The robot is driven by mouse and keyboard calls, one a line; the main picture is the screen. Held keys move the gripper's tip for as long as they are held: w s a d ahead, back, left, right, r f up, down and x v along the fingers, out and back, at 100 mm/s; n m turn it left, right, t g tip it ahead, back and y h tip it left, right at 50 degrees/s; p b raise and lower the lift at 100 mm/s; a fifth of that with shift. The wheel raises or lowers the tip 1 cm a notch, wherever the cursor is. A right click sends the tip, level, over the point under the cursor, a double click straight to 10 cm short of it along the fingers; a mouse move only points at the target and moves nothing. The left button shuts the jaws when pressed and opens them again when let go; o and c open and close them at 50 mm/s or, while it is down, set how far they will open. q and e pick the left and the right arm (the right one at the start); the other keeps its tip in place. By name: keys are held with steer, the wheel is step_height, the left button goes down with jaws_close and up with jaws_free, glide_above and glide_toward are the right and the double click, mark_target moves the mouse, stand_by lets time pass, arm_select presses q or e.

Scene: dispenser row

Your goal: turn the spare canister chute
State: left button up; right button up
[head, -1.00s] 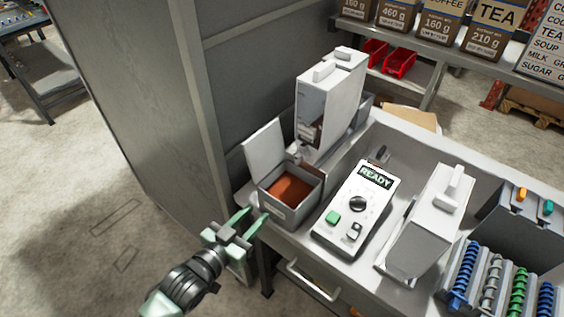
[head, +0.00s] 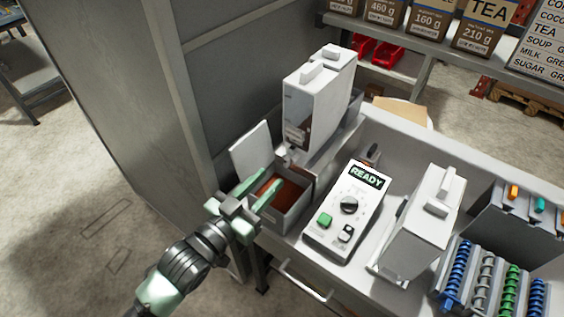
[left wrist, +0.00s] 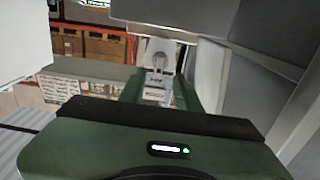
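Two white canisters stand one behind the other at the back left of the bench, a front one (head: 308,105) and a rear one (head: 341,72). A third white canister (head: 424,222) stands at the right. I cannot tell which is the spare. My left gripper (head: 271,180) is open and empty, above the grey bin (head: 292,217) with brown contents, in front of the back-left canisters. In the left wrist view, a pale fitting with a grey rounded part (left wrist: 158,58) shows between the spread green fingers; it may be a chute.
A white control box (head: 345,212) reading READY stands right of the bin. The bin's raised lid (head: 251,150) is close behind my left gripper. A tall grey cabinet wall (head: 235,80) bounds the left. Coloured spirals (head: 490,280) are at the right.

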mark_target(285, 164)
arm_select(q)
steer(key=p+x, duration=0.1)
steer(key=x, duration=0.4)
steer(key=shift+w+d, duration=0.25)
steer(key=shift+w, duration=0.05)
jaws_close()
